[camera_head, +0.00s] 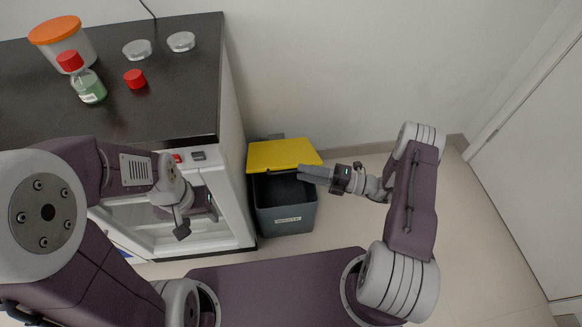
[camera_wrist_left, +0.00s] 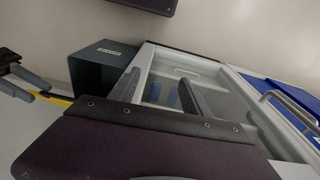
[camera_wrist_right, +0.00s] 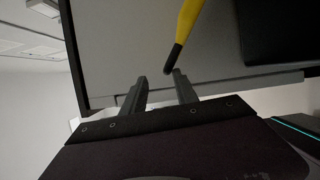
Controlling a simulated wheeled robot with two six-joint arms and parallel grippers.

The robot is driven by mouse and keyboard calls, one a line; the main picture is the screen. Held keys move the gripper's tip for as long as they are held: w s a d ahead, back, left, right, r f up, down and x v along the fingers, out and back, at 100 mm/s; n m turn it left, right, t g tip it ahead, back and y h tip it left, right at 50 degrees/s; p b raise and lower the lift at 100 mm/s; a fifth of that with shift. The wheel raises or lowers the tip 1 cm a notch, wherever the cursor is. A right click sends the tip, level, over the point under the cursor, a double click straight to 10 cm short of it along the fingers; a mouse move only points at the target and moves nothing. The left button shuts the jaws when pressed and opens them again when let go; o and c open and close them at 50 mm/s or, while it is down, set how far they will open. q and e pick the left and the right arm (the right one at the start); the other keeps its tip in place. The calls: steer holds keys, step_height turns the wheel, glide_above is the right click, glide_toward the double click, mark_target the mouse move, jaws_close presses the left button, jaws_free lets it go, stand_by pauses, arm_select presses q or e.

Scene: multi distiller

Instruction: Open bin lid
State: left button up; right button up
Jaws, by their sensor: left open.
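The dark grey bin (camera_head: 285,214) stands on the floor beside the white cabinet. Its yellow lid (camera_head: 283,154) is raised at the back, and the dark inside shows below it. My right gripper (camera_head: 304,174) is at the lid's front right, above the bin opening. In the right wrist view its fingers (camera_wrist_right: 160,76) are apart, with the yellow lid edge (camera_wrist_right: 187,28) and its dark tip close to the right-hand finger; I cannot tell if they touch. My left gripper (camera_head: 182,229) is open and empty in front of the cabinet; the left wrist view also shows the bin (camera_wrist_left: 102,68).
The white cabinet (camera_head: 238,190) with a dark countertop (camera_head: 170,100) stands left of the bin. On top are a green-liquid bottle (camera_head: 90,88), an orange-lidded tub (camera_head: 65,45), a red cap (camera_head: 134,78) and two clear dishes (camera_head: 181,41). Floor right of the bin is clear.

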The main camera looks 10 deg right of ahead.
steer(key=shift+s+d, duration=0.2)
steer(key=shift+d, duration=0.25)
steer(key=b+v, duration=0.1)
steer(key=v, duration=0.9)
steer(key=shift+d, duration=0.2)
steer(key=shift+s+r, duration=0.1)
stand_by(0.4)
